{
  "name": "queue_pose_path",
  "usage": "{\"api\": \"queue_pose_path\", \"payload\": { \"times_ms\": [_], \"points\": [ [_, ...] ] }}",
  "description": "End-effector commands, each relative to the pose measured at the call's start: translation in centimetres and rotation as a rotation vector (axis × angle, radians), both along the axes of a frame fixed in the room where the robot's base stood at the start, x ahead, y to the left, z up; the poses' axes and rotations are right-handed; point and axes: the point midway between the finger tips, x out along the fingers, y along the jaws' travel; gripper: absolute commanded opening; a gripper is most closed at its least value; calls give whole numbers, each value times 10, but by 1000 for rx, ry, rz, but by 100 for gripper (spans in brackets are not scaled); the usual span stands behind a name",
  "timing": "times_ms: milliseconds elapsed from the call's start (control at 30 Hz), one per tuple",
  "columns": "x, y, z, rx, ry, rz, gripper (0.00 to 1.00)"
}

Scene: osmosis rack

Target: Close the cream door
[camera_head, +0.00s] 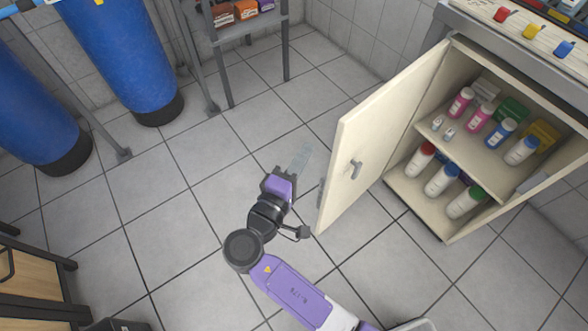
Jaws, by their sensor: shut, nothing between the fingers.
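The cream door (374,133) stands wide open, swung out to the left of its cabinet (412,198). My gripper (302,157) is to the left of the door's free edge, above the floor tiles. Its pale, see-through fingers are together and hold nothing. I see a gap in the picture between the fingers and the door, but cannot tell their exact distance in depth.
Several bottles stand on the cabinet's two levels, among them a pink one (461,103) and a blue-capped one (442,180). Blue tanks (122,50) stand at the upper left. A grey metal rack (248,28) is at the back. The tiled floor (165,205) in between is clear.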

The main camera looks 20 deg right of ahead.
Motion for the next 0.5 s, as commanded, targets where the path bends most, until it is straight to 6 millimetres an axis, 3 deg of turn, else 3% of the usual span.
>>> {"api": "queue_pose_path", "payload": {
  "times_ms": [133, 300, 500],
  "points": [
    [19, -21, -1, 1, 1, -3, 0],
    [-6, -29, -1, -1, 2, 3, 0],
    [-17, -34, 0, 0, 0, 2, 0]
  ]
}}
